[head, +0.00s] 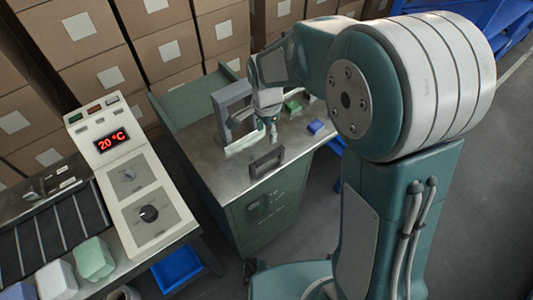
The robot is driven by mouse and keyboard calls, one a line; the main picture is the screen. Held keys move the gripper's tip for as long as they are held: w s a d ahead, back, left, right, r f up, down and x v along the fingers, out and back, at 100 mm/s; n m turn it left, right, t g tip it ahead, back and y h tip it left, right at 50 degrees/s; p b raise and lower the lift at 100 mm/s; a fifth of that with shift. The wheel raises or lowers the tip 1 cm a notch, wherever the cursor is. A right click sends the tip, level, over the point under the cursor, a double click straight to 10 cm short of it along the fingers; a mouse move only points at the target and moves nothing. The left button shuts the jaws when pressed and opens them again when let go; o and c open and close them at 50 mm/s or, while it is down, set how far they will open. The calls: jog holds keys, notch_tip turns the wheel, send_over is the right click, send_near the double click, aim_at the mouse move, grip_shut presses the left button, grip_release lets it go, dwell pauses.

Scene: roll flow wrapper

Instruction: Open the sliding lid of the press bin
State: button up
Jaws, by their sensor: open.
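The press bin (272,215) is a dark green cabinet in the middle of the head view. Its flat grey metal top (215,160) carries a dark handle (267,162) near the front edge. I take this top to be the sliding lid, and it appears to cover the bin. My gripper (268,132) hangs over the top, behind the handle and apart from it. It is open and seems empty, though its fingers are small in view. A grey upright frame (222,118) stands on the top just left of my gripper.
A green block (292,106) and a blue block (316,127) lie right of my gripper. A pale piece (245,143) lies left of it. A control panel (128,170) reading 20 °C and a roller conveyor (60,235) stand left. Stacked cartons (182,50) line the back.

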aim_at(267, 156)
notch_tip(267, 156, down, 11)
jog(key=shift+d+r, duration=0.1)
jog(key=shift+r, duration=0.05)
dwell(0.4)
grip_shut()
